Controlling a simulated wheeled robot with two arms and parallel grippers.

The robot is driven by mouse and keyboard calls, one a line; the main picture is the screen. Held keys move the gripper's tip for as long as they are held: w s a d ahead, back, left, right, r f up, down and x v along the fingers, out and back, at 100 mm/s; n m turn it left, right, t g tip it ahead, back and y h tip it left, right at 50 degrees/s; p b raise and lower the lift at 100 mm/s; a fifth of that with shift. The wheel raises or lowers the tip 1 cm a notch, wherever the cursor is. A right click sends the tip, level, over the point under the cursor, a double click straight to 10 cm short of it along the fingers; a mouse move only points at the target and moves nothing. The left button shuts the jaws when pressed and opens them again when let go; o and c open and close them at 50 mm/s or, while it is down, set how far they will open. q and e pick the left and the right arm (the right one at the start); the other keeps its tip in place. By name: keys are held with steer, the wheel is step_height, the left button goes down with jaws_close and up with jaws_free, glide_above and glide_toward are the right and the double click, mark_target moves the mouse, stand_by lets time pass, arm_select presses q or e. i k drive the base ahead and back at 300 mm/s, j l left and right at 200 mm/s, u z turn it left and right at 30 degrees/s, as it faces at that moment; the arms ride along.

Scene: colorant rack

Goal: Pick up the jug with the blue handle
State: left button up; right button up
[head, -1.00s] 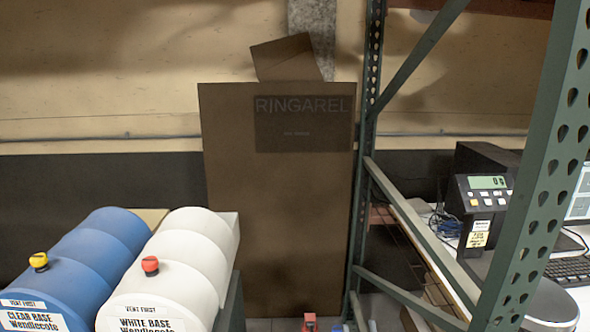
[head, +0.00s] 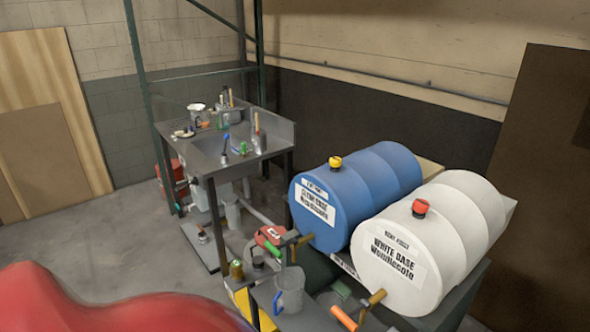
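A grey jug (head: 291,290) with a blue handle (head: 277,303) stands at the bottom middle of the head view. It is upright on a dark shelf in front of the drums, its handle facing the lower left. Neither of my grippers shows in the head view.
A blue drum (head: 345,205) and a white drum (head: 425,260) lie on a stand behind the jug, with taps at their fronts. Small containers (head: 236,270) stand left of the jug. A sink bench (head: 210,155) stands further back. Open floor (head: 125,230) is at left.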

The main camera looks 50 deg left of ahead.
mark_target(289, 282)
steer(key=u, duration=1.65)
